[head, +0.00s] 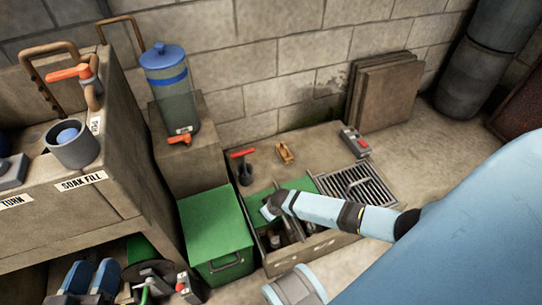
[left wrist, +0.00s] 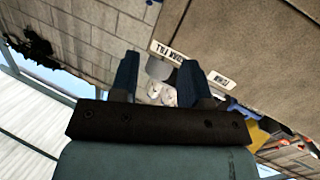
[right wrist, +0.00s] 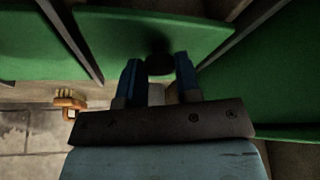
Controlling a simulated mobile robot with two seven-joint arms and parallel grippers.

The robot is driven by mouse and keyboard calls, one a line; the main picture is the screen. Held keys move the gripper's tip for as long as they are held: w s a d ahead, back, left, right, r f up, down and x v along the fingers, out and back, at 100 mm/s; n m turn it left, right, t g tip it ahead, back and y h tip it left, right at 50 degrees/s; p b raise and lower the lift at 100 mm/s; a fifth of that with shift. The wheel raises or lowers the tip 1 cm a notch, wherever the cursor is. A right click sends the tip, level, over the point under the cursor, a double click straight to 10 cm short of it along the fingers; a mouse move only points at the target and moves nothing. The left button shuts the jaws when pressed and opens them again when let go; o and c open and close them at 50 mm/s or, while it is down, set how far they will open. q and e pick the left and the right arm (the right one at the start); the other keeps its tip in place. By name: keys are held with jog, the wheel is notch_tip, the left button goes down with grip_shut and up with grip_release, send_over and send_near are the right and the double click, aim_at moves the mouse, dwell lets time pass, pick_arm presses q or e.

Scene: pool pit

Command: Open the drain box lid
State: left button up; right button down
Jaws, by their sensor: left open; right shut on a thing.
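The drain box (head: 312,250) is a sunken, partitioned box in the floor. A green lid panel (head: 298,186) shows at its far side, and the right wrist view shows green panels close up (right wrist: 110,35). My right gripper (head: 268,208) is inside the box at this lid. In the right wrist view my right gripper (right wrist: 158,72) is shut on a dark round knob (right wrist: 160,63) in front of the green. How far the lid is tilted is unclear. My left gripper (head: 95,263) is open and empty at the lower left; it also shows in the left wrist view (left wrist: 158,70).
A green chest (head: 215,240) with a front handle stands left of the box. An orange-handled lever (head: 243,160), wooden brush (head: 285,153) and small control box (head: 354,142) lie behind it. A floor grate (head: 358,188) is at right. A counter (head: 60,205) stands at left.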

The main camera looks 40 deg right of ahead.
pick_arm(q)
jog(key=shift+r, duration=0.2)
pick_arm(e)
jog(key=c, duration=0.8)
grip_release()
pick_arm(q)
jog(key=shift+r, duration=0.1)
notch_tip(320, 180, up, 10)
jog(key=n+t+p, duration=0.1)
jog(key=t+p, duration=0.3)
jog(key=p, duration=0.3)
jog(key=shift+s+a, duration=0.3)
jog(key=shift+s, duration=0.05)
pick_arm(e)
jog(key=v, duration=1.4)
jog(key=shift+f, duration=0.1)
